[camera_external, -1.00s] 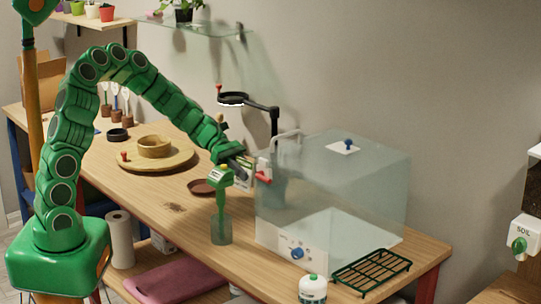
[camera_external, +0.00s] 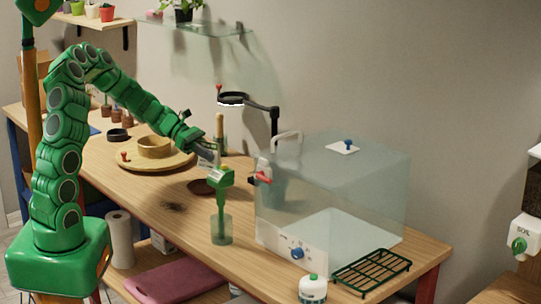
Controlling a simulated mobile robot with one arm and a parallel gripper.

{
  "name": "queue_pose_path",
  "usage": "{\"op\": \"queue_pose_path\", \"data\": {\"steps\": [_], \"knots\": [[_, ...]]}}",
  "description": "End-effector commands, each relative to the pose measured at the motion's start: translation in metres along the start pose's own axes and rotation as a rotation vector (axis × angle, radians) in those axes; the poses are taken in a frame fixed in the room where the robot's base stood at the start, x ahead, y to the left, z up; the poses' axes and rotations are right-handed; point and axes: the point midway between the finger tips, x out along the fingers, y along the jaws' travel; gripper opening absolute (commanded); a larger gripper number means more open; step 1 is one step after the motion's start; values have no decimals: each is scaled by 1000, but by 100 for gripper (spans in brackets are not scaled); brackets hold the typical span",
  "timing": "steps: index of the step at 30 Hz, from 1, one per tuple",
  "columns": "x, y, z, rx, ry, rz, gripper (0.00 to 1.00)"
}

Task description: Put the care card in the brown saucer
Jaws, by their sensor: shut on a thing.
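My gripper (camera_external: 208,153) is above the middle of the table, a little behind and above the brown saucer. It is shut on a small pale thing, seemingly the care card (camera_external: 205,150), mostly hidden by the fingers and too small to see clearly. The brown saucer (camera_external: 199,187) lies flat on the table below my gripper. Its right part is hidden behind a green-headed tool. The card is held up, apart from the saucer.
The green-headed tool (camera_external: 220,178) stands upright in a clear jar (camera_external: 221,230), close beside the saucer. A large translucent box (camera_external: 340,195) stands to the right. A round wooden board (camera_external: 135,163) with a ring on it lies left.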

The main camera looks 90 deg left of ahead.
Motion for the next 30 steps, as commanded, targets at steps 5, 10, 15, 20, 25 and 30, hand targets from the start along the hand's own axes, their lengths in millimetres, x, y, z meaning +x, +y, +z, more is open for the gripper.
{"op": "queue_pose_path", "data": {"steps": [5,10,15,20,25,30], "knots": [[-23,6,-11,-15,1,34,0],[-29,8,-17,-20,0,44,0],[-23,8,-31,-22,-1,44,0],[-16,8,-49,-21,0,45,0],[-12,8,-59,-19,1,45,0],[-6,8,-74,-22,1,45,0]]}}
